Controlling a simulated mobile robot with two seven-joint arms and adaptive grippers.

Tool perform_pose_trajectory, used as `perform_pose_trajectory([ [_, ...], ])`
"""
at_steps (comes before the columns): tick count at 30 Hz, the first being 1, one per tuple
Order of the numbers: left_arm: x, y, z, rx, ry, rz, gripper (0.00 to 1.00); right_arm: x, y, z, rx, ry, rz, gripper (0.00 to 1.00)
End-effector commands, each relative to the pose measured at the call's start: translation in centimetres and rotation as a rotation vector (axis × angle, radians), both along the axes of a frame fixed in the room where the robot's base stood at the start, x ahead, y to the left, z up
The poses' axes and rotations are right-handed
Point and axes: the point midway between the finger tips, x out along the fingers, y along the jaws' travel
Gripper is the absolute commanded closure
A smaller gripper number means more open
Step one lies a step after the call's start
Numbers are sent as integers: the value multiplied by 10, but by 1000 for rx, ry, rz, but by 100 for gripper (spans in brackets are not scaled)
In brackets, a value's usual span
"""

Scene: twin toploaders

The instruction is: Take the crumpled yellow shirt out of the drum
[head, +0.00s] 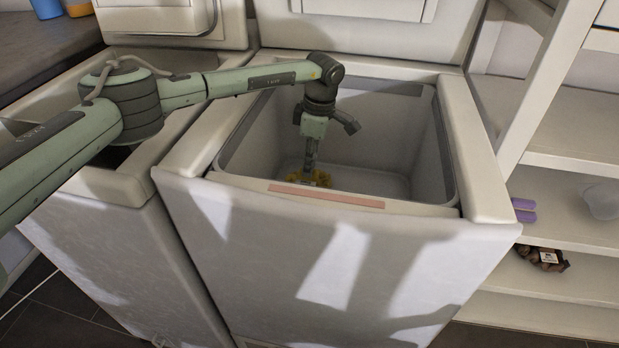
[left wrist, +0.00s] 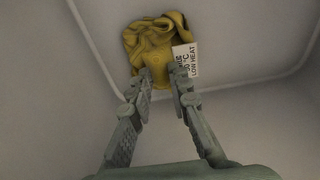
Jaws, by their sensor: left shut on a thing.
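The crumpled yellow shirt (head: 320,178) lies low inside the open drum (head: 376,150) of the right-hand machine, mostly hidden in the head view by the front rim and my gripper. In the left wrist view the shirt (left wrist: 158,42) shows as a folded bundle with a white tag (left wrist: 186,62) that reads "LOW HEAT". My left gripper (head: 310,172) reaches straight down into the drum. In the wrist view its fingertips (left wrist: 161,76) are closed on the near edge of the shirt, beside the tag. My right gripper is not in view.
The drum walls surround the gripper, with the front rim (head: 330,197) close by. A raised lid (head: 360,35) stands behind the opening. A second open machine (head: 75,180) is at left. White shelves (head: 570,155) at right hold purple items (head: 523,209) and a dark bundle (head: 543,257).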

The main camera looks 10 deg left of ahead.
Motion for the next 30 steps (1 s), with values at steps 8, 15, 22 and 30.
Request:
perform_pose_trajectory([
  [8, 1, 0, 20, -1, -3, -1, 100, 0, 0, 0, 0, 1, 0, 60],
  [15, 1, 0, 69, -1, -5, 0, 100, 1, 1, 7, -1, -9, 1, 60],
  [22, 0, -1, 107, -1, -2, -1, 100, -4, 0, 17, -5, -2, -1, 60],
  [30, 0, 0, 145, 0, -1, -1, 100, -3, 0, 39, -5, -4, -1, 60],
])
